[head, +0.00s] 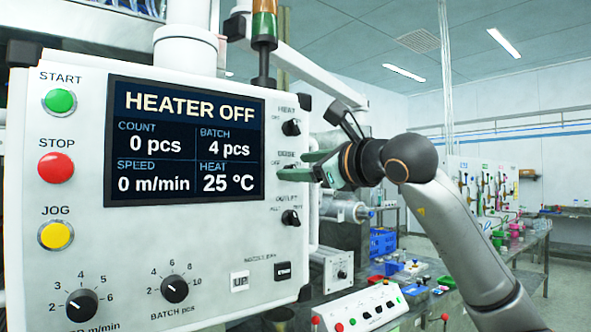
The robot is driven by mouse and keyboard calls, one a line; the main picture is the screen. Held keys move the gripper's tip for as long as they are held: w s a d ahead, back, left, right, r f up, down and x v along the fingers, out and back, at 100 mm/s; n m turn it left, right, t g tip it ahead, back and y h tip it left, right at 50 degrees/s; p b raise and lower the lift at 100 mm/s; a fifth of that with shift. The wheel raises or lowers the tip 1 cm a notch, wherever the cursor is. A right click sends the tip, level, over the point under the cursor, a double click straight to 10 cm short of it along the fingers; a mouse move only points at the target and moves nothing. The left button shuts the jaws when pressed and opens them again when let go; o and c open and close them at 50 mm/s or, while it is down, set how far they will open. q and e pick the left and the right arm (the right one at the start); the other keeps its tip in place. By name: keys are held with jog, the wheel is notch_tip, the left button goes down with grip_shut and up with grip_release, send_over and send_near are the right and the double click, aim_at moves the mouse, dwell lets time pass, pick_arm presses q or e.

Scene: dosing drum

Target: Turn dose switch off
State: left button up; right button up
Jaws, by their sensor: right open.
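The dose switch is the middle one in a column of three switches at the right edge of the white control panel (225,240). Its label is only partly readable, and my gripper hides most of the knob, so its setting cannot be told. My right gripper (297,167) is at this switch, with its greenish fingers pointing left at the panel. It is open; whether the fingers touch the knob cannot be told. The screen (185,142) reads HEATER OFF, 0 pcs, 0 m/min and 25 °C. My left gripper is not in view.
The heat switch (291,127) is just above my gripper and the outlet switch (290,218) just below. START (60,101), STOP (55,167) and JOG (55,235) buttons are at the left. Blue bins (382,243) and a small control box (360,310) stand at the lower right.

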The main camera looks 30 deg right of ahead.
jog(key=s+b, duration=0.2)
jog(key=s, duration=0.8)
jog(key=shift+s+d, duration=0.35)
jog(key=shift+d, duration=0.1)
